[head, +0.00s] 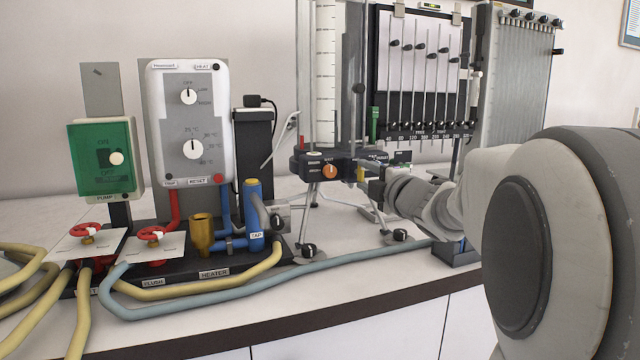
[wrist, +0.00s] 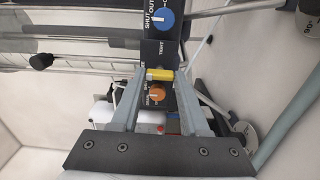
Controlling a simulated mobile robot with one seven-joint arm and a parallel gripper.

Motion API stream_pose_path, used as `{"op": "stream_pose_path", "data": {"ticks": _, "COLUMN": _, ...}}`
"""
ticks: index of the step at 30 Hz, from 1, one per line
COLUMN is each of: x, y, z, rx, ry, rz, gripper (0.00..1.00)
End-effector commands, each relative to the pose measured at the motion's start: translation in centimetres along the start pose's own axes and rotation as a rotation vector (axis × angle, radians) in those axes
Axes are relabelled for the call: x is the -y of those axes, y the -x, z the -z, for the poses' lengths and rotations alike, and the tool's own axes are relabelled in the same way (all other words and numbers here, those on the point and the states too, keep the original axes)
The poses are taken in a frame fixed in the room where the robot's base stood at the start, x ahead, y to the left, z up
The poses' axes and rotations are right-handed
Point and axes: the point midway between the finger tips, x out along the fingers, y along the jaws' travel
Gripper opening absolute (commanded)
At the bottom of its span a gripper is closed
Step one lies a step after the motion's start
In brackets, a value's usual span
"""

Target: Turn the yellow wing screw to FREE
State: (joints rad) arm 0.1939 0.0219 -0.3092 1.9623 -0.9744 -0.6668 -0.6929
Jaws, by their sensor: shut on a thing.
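The yellow wing screw (wrist: 159,74) sits on the dark control block (wrist: 160,48) in the wrist view, between my two fingertips. My gripper (wrist: 159,77) is shut on it, one finger on each side. The word TIGHT shows on the block just above the screw; I cannot read a FREE mark. In the head view the screw (head: 361,173) is a small yellow patch at the right part of the block (head: 318,166), with my gripper (head: 368,174) reaching it from the right. The screw's exact angle is hard to tell.
An orange knob (wrist: 158,93) lies close by the screw, and a blue knob (wrist: 164,19) is farther up. The block stands on a tripod below a tall scale (head: 325,75). A tube board (head: 420,70) is behind. Pump and heater gear (head: 190,120) fills the left.

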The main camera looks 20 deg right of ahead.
Motion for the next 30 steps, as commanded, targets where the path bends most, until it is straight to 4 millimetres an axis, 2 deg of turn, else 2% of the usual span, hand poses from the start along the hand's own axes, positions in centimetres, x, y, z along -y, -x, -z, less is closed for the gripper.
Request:
{"op": "stream_pose_path", "data": {"ticks": 17, "x": -0.07, "y": 0.00, "z": -0.05, "rx": 0.001, "ry": 0.029, "rz": -0.001, "gripper": 0.00}}
{"op": "stream_pose_path", "data": {"ticks": 18, "x": -0.07, "y": 0.00, "z": -0.05, "rx": 0.001, "ry": 0.029, "rz": -0.001, "gripper": 0.52}}
{"op": "stream_pose_path", "data": {"ticks": 21, "x": -0.06, "y": 0.00, "z": -0.03, "rx": 0.001, "ry": 0.028, "rz": -0.001, "gripper": 0.70}}
{"op": "stream_pose_path", "data": {"ticks": 22, "x": -0.06, "y": 0.00, "z": -0.03, "rx": 0.001, "ry": 0.028, "rz": -0.001, "gripper": 0.75}}
{"op": "stream_pose_path", "data": {"ticks": 30, "x": -0.03, "y": 0.02, "z": -0.01, "rx": 0.000, "ry": 0.027, "rz": 0.000, "gripper": 0.75}}
